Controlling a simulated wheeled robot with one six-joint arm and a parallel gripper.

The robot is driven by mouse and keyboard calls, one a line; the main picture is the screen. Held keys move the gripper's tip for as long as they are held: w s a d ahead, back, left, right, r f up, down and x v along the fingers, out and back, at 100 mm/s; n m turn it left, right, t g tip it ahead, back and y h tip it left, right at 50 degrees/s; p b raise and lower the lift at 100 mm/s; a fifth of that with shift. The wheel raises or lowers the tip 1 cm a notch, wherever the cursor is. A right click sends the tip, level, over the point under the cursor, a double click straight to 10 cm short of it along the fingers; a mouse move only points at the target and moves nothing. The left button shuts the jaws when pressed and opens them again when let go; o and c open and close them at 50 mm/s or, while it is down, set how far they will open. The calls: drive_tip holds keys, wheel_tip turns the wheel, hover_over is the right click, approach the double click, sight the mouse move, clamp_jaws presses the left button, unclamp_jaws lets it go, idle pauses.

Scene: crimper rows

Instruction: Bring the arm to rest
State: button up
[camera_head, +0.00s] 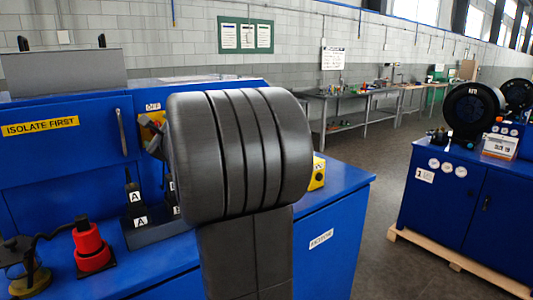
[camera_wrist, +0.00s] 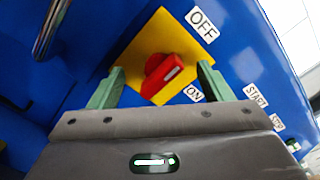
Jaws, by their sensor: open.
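My arm stands large in the middle of the head view, in front of the blue machine; it hides most of the switch there. In the wrist view my gripper (camera_wrist: 158,88) is open, with its two green fingers apart on either side of a red rotary knob (camera_wrist: 165,75). The knob sits on a yellow plate (camera_wrist: 160,35) with OFF and ON labels. Nothing shows between the fingers except the knob, and I cannot tell whether they touch it. In the head view a corner of the yellow plate (camera_head: 150,128) shows left of my arm.
The blue machine (camera_head: 335,270) has an ISOLATE FIRST label and a door handle (camera_head: 121,132). A red object (camera_head: 90,248) and black pieces marked A (camera_head: 135,196) stand on its ledge. Another blue machine (camera_head: 460,205) stands at right on a pallet. Grey floor lies between them.

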drive_tip(key=shift+w+d+r+m+p, duration=0.1)
drive_tip(key=shift+r+m+p, duration=0.05)
drive_tip(key=shift+m+p, duration=4)
drive_tip(key=shift+m+b, duration=0.35)
drive_tip(key=shift+d, duration=0.1)
